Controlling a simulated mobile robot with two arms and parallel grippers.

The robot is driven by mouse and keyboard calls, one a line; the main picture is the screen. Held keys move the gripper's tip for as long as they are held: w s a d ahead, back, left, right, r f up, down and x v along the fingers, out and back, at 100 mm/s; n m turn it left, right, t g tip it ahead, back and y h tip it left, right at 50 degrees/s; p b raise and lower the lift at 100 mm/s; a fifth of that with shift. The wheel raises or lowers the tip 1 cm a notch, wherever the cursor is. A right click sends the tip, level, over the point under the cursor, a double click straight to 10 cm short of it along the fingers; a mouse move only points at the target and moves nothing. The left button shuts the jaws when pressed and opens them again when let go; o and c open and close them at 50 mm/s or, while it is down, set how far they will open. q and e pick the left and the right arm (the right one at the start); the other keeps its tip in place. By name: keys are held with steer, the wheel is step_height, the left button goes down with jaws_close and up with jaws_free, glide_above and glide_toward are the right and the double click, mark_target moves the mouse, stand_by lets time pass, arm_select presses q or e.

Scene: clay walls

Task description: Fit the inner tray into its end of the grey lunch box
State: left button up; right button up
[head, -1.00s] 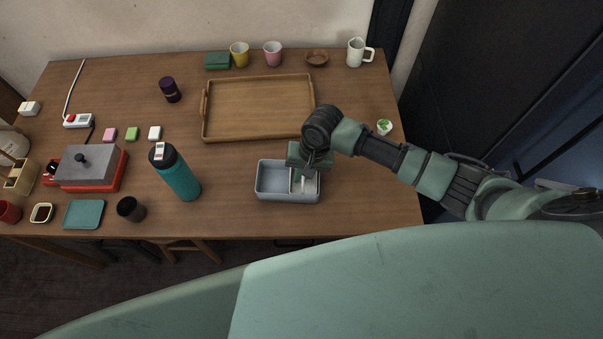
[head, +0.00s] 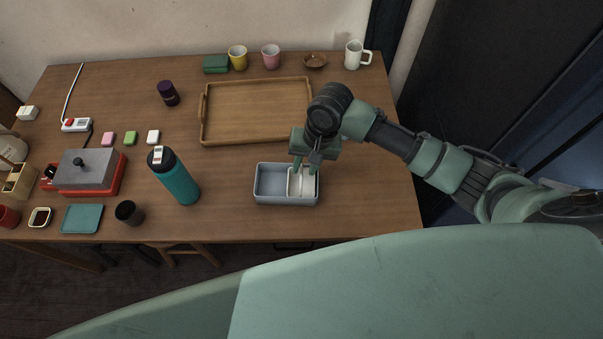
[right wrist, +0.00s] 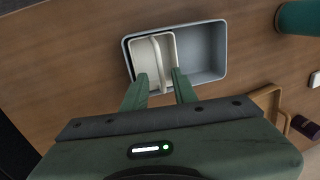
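The grey lunch box (head: 271,201) stands near the table's front edge, right of the teal bottle. The inner tray (head: 307,190) is off-white, with a raised bar (right wrist: 157,58) across its middle. It lies inside the box at the right end in the head view, the left end in the right wrist view (right wrist: 143,57). It looks roughly level; whether it touches the box floor is unclear. My right gripper (head: 307,167) is open, empty and just above the tray's far side. Its fingertips (right wrist: 160,80) are spread to either side of the bar's line. My left gripper is not in view.
A wooden tray (head: 255,112) lies behind the box. The teal bottle (head: 178,180) stands to its left, with a dark cup (head: 129,212) farther left. Cups and a mug (head: 354,56) line the back. The table right of the box is clear.

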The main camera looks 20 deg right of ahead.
steer(key=r, duration=0.2)
steer(key=d+r, duration=0.1)
steer(key=r, duration=0.2)
steer(key=shift+s, duration=0.15)
stand_by(0.3)
